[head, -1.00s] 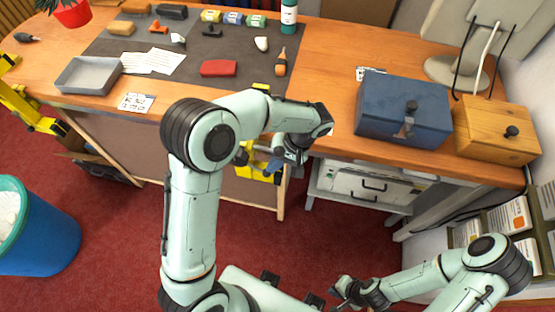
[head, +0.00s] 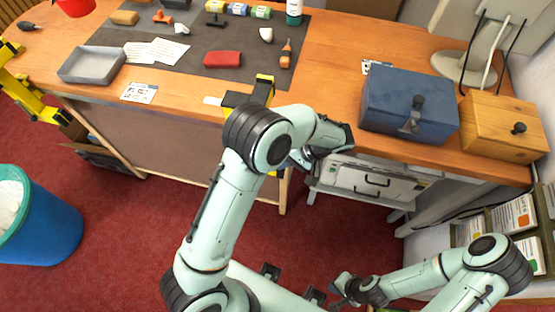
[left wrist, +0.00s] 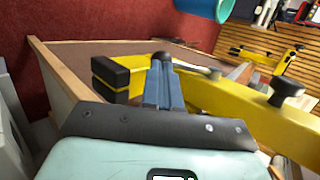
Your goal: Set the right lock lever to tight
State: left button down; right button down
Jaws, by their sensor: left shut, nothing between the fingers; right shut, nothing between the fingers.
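A yellow clamp with black ends (head: 263,92) stands at the bench's front edge in the head view, partly hidden by my left arm. In the left wrist view, a yellow bar (left wrist: 240,105) with a dark knob (left wrist: 286,90) runs close by on the right. I cannot tell which part is the right lock lever or how it is set. My left gripper (left wrist: 163,62) has its blue fingers shut, beside the yellow bar; contact is unclear. My right gripper (head: 342,290) is shut, low, away from the bench.
Another yellow clamp (head: 30,105) is at the far left. A blue box (head: 385,95) and wooden box (head: 490,125) stand on the right of the bench. A grey tray (head: 92,66) and red pouch (head: 222,59) lie on top. A blue bin (head: 50,230) stands on the floor.

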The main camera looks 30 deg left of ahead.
pick_arm(q)
jog(key=shift+s+a+f+b, duration=0.1)
jog(key=shift+a+f+b, duration=0.1)
jog(key=shift+f, duration=0.2)
jog(key=shift+a+f+b, duration=0.1)
jog(key=shift+f+b, duration=0.05)
jog(key=shift+f, duration=0.25)
notch_tip(320, 180, up, 20)
jog(key=p, duration=0.1)
jog(key=shift+p, duration=0.3)
jog(key=shift+f, duration=0.1)
dwell(0.3)
